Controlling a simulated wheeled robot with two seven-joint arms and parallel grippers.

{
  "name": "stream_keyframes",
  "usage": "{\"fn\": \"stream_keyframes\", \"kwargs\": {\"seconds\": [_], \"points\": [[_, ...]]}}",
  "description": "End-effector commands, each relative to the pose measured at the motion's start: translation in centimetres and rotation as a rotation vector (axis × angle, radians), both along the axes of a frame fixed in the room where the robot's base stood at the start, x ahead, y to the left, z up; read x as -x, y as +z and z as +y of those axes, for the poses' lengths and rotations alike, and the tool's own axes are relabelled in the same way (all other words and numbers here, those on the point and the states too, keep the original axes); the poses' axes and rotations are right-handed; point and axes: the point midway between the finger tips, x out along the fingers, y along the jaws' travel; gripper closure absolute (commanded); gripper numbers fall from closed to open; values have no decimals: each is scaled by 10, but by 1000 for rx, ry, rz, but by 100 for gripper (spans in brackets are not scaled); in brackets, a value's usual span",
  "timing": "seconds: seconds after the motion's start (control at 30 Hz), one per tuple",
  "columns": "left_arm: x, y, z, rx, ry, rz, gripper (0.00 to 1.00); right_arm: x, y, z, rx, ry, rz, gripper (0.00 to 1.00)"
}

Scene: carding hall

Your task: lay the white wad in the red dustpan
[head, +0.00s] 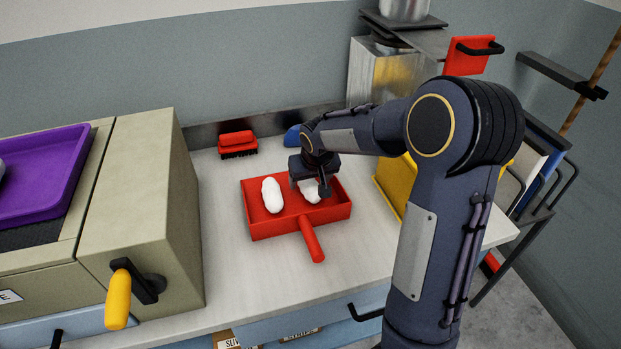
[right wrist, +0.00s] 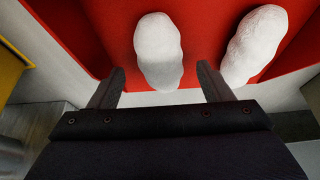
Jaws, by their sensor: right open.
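The red dustpan (head: 285,229) lies on the white worktop with its handle toward the front. Two white wads lie in it. One white wad (head: 271,195) lies in the left part, clear of my gripper. The other white wad (head: 309,192) lies in the right part, partly hidden by my right gripper (head: 312,184). In the right wrist view my right gripper (right wrist: 161,76) is open, with this wad (right wrist: 158,48) just past and between the fingertips, gap on both sides. The left-hand wad (right wrist: 255,46) shows at the right there. My left gripper is not in view.
A red brush (head: 237,145) and a blue item (head: 292,138) are at the back of the worktop. A beige machine with a purple tray (head: 45,172) and yellow handle (head: 118,298) stands left. A yellow container (head: 396,183) stands right of the dustpan. The worktop's front is clear.

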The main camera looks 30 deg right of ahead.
Motion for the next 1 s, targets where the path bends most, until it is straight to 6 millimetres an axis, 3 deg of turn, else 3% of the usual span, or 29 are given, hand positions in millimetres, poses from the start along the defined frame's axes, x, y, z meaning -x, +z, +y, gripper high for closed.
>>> {"fn": "stream_keyframes", "kwargs": {"seconds": [0.17,0.6,1.0], "points": [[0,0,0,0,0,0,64,1,5,1,0,0,-3,28],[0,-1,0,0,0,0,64,26,66,7,0,1,-2,28],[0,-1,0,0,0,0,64,29,72,7,0,0,0,28]]}}
